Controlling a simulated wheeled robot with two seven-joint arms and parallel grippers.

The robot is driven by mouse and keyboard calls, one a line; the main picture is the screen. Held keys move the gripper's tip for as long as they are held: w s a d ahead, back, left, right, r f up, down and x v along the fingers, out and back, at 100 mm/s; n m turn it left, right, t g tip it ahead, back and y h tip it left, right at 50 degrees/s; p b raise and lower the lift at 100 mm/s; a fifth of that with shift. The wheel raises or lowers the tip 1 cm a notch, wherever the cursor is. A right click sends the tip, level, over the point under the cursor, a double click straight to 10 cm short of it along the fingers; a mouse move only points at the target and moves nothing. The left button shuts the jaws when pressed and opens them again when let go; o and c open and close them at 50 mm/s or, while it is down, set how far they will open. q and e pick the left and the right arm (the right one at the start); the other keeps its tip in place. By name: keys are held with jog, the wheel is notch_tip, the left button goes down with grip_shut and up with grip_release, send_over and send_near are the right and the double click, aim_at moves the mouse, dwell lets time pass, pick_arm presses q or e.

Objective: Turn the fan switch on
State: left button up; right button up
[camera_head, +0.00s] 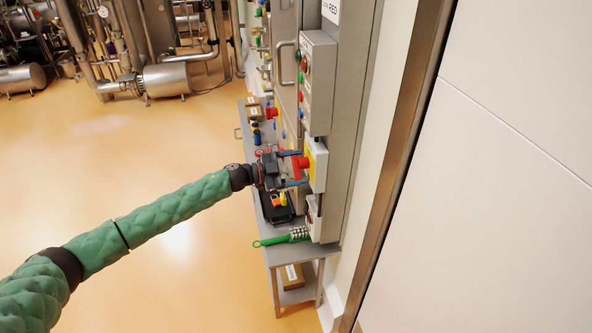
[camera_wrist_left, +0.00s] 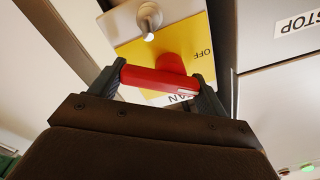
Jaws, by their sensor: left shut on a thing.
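The fan switch is a red handle on a yellow plate. In the left wrist view the red handle (camera_wrist_left: 152,78) lies crosswise between the two dark fingers of my left gripper (camera_wrist_left: 158,84), which is shut on it. The yellow plate (camera_wrist_left: 202,62) behind it shows the letters OFF and part of a word ending in AN. In the head view my left gripper (camera_head: 291,167) reaches the switch box (camera_head: 318,165) on the cabinet's side from the left. The red handle (camera_head: 301,163) shows between its fingers. My right gripper is not in view.
A grey cabinet (camera_head: 350,130) carries more boxes above and below the switch. A narrow grey table (camera_head: 285,250) beneath holds a green-handled brush (camera_head: 285,237), a black case (camera_head: 275,208) and small items. Steel pipes and tanks (camera_head: 165,79) stand far left. The orange floor (camera_head: 170,270) is open.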

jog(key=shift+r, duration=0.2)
pick_arm(q)
jog(key=o, duration=1)
jog(key=shift+a+f, duration=0.1)
jog(key=shift+a, duration=0.15)
jog(key=shift+b+v, duration=1.5)
jog(key=shift+v, duration=2.2)
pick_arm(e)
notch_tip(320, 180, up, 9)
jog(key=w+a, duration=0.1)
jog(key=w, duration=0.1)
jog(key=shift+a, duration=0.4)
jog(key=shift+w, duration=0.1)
